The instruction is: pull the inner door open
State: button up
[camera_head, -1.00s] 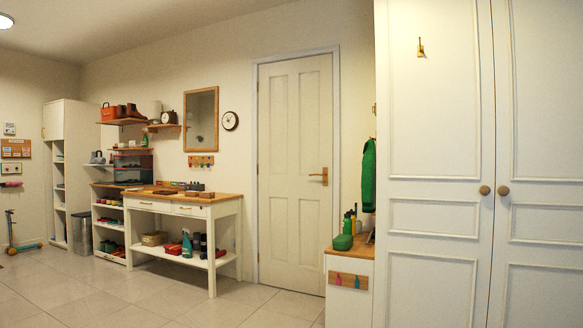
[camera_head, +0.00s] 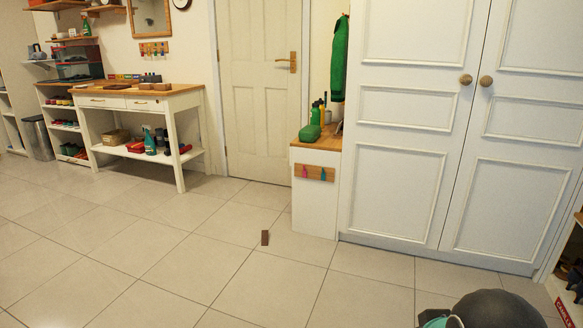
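The inner door (camera_head: 260,110) is a cream panelled door in a pale frame, in the upper middle of the head view. It looks closed. Its brass lever handle (camera_head: 292,62) is on the door's right side. A small cabinet stands just right of the door. My gripper is not in view, so its state is hidden.
A white workbench (camera_head: 150,104) stands left of the door. A green jacket (camera_head: 339,58) hangs above the small cabinet (camera_head: 315,207). A white wardrobe (camera_head: 395,180) fills the right. A small brown block (camera_head: 265,238) lies on the otherwise mostly clear tiled floor before the door.

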aim_at(261, 101)
jog(key=u, duration=0.85)
jog(key=i, duration=2.2)
jog(key=u, duration=0.4)
jog(key=i, duration=2.25)
jog(key=z, duration=0.85)
jog(key=i, duration=1.5)
jog(key=z, duration=0.5)
